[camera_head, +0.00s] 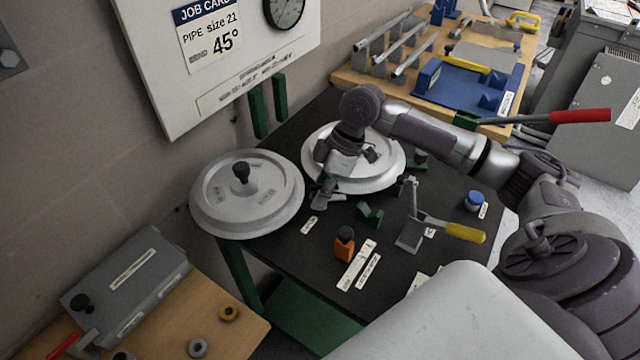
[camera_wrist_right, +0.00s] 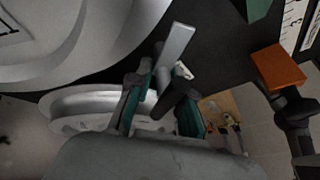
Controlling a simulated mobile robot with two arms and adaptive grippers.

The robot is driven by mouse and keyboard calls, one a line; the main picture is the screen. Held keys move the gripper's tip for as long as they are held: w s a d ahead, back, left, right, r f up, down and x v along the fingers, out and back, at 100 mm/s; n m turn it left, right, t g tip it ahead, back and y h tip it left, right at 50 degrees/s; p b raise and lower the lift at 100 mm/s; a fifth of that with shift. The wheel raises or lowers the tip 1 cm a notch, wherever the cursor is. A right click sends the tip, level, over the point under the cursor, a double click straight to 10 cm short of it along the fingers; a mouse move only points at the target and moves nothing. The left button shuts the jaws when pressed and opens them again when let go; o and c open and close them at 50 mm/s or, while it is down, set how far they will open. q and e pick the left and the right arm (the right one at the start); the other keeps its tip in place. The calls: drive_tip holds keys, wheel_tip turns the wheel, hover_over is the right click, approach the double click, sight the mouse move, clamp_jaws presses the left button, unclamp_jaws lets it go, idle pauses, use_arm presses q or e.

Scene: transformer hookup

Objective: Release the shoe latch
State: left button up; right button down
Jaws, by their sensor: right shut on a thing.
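My right gripper (camera_head: 324,193) reaches down at the near-left edge of the right round grey disc (camera_head: 390,178). In the right wrist view, its two fingers with teal pads (camera_wrist_right: 163,103) are closed around a dark grip. A flat grey metal bar (camera_wrist_right: 178,45) projects beyond this grip; I take this lever for the shoe latch, though no readable label confirms it. In the head view the gripper mostly hides the lever. Its full travel and what it catches on cannot be seen. My left gripper is not in view.
The left disc (camera_head: 225,207) with a black knob stands close beside. On the dark table are an orange block (camera_head: 344,249) with a black knob, a green block (camera_head: 370,215), a yellow-handled clamp (camera_head: 465,233) and a blue cap (camera_head: 474,199). A red-handled lever (camera_head: 580,116) extends at right.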

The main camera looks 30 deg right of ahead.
drive_tip(key=m+p, duration=0.2)
drive_tip(key=p, duration=0.1)
drive_tip(key=m+t+p, duration=0.1)
drive_tip(key=m+p, duration=0.1)
drive_tip(key=p, duration=0.2)
drive_tip(key=m+t+h+p, duration=0.1)
drive_tip(key=m+p, duration=0.1)
drive_tip(key=p, duration=0.1)
drive_tip(key=shift+w+d+r, duration=0.2)
drive_tip(key=shift+r, duration=0.15)
drive_tip(key=shift+w+f+m+t+p, duration=0.15)
drive_tip(key=shift+m+t+p, duration=0.35)
drive_tip(key=shift+m+p, duration=0.5)
drive_tip(key=shift+f, duration=0.1)
drive_tip(key=shift+d, duration=0.1)
drive_tip(key=c, duration=1.2)
unclamp_jaws()
drive_tip(key=shift+o, duration=0.2)
drive_tip(key=v, duration=1.2)
